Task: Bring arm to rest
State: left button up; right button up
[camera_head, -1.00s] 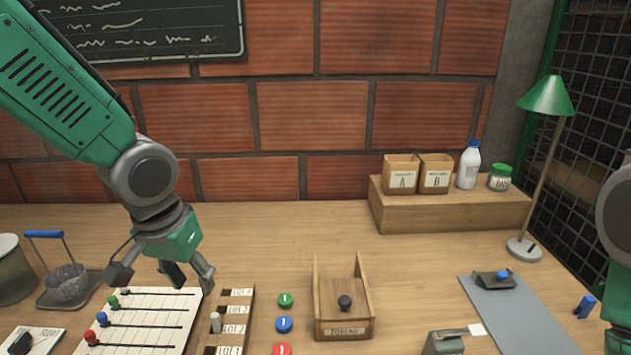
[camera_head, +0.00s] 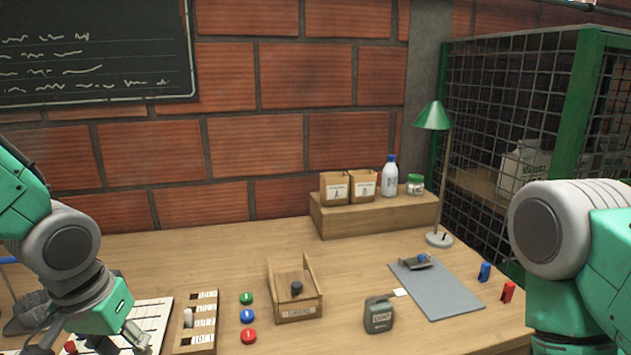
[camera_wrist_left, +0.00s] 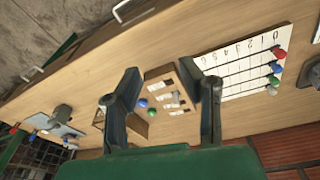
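My left arm comes in at the left edge of the head view. Its gripper (camera_head: 120,343) hangs low over the sliding-knob board (camera_head: 152,313), partly cut off by the bottom edge. In the left wrist view the two fingers of this gripper (camera_wrist_left: 172,77) stand wide apart with nothing held between them. The board, with its coloured knobs, also shows there at the right (camera_wrist_left: 240,68). My right arm fills the right side of the head view, bent downward. Its gripper lies outside the picture.
A slotted wooden rack (camera_head: 198,325) and green, blue and red buttons (camera_head: 247,316) stand right of the left gripper. Beyond are an open wooden box (camera_head: 296,308), a small dark green device (camera_head: 379,316), a grey mat (camera_head: 440,292) and a lamp (camera_head: 433,116). The back middle of the table is clear.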

pick_arm(q)
jog(key=s+d+f+g, duration=0.1)
jog(key=s+f, duration=0.3)
jog(key=f, duration=0.5)
jog(key=s+d+f, duration=0.1)
jog(key=s+f, duration=0.3)
jog(key=f, duration=0.6)
jog(key=s+a+f, duration=0.3)
jog(key=s+f, duration=0.5)
jog(key=s, duration=0.3)
jog(key=shift+s+f+y, duration=0.2)
jog(key=shift+f+y, duration=0.1)
jog(key=shift+f, duration=0.05)
